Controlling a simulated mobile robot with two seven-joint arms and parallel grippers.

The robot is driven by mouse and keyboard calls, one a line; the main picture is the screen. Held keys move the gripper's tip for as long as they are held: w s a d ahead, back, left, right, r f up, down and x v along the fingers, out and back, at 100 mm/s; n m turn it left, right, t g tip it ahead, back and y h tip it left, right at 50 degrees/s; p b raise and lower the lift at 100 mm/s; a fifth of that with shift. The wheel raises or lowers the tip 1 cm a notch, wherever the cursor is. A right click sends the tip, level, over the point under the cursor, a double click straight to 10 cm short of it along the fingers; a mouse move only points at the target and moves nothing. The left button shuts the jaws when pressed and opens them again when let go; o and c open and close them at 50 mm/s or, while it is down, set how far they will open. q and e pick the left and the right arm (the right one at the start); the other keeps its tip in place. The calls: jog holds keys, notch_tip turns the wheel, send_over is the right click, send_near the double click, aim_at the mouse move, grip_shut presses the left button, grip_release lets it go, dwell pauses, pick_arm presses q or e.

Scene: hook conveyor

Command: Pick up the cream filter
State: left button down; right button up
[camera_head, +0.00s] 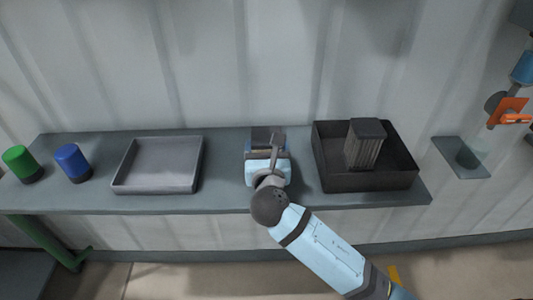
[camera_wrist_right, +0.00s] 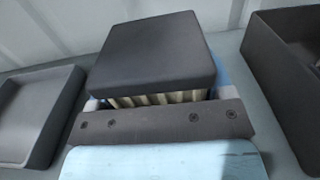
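A filter with a flat dark cap and cream pleats (camera_wrist_right: 160,98) fills the middle of the right wrist view. In the head view its dark top (camera_head: 264,132) shows at the middle of the table, partly hidden by my right gripper. My right gripper (camera_head: 268,155) is right at this filter, with blue parts at both sides of it. Whether the fingers press on it is hidden. Another filter, with a dark cap and grey-beige pleats (camera_head: 363,153), stands upright in the dark box. My left gripper is not in view.
The dark open box (camera_head: 400,183) stands right of my gripper, and an empty grey tray (camera_head: 153,189) left of it. Green (camera_head: 20,161) and blue (camera_head: 72,161) cylinders stand at the table's left end. An orange piece (camera_head: 508,111) shows at the far right.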

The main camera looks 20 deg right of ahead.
jog(key=shift+c, duration=1.1)
